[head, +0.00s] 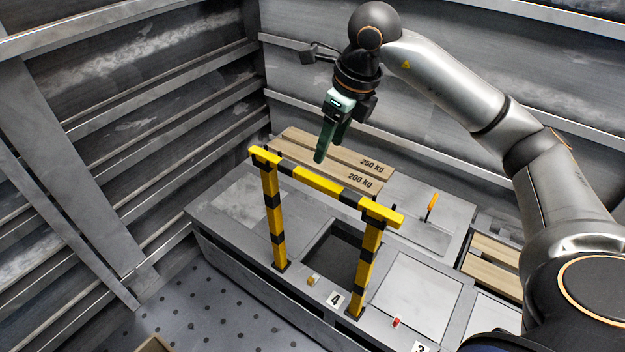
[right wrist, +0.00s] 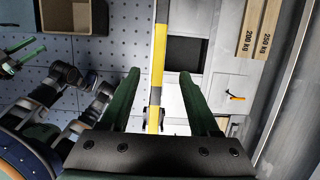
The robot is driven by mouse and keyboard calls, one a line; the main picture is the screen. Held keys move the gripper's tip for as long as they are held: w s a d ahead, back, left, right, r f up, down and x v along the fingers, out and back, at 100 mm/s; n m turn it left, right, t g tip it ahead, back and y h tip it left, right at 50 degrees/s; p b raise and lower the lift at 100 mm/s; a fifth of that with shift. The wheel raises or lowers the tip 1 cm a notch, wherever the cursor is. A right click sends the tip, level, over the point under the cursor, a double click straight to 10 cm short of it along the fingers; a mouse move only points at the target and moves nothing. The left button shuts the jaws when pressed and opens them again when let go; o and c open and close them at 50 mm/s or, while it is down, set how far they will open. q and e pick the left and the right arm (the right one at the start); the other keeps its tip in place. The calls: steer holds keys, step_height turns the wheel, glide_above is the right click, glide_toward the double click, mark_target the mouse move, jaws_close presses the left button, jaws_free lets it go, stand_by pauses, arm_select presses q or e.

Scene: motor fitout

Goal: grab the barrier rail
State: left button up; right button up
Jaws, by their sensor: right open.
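The barrier rail (head: 318,182) is a yellow and black top bar on two striped posts. It stands upright at the front of the dark opening marked 4. My right gripper (head: 326,148) is open and empty, pointing down above and just behind the top bar in the head view. In the right wrist view the rail (right wrist: 158,62) runs lengthwise between the two green fingers of my right gripper (right wrist: 158,85), apart from both as far as I can see. Green fingers of my left gripper (right wrist: 24,50) show at the left edge of that view, too small to judge.
Wooden planks (head: 335,160) marked 250 kg and 200 kg lie behind the rail. An orange-handled tool (head: 431,207) is on the grey bench to the right. A brown open box (right wrist: 72,16) sits on the perforated floor. Ribbed metal walls close off the back and left.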

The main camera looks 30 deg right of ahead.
mark_target(318, 178)
steer(key=x, duration=0.9)
steer(key=shift+s+f, duration=0.15)
steer(key=shift+f, duration=0.1)
steer(key=shift+c, duration=0.2)
jaws_close()
steer(key=shift+r, duration=0.1)
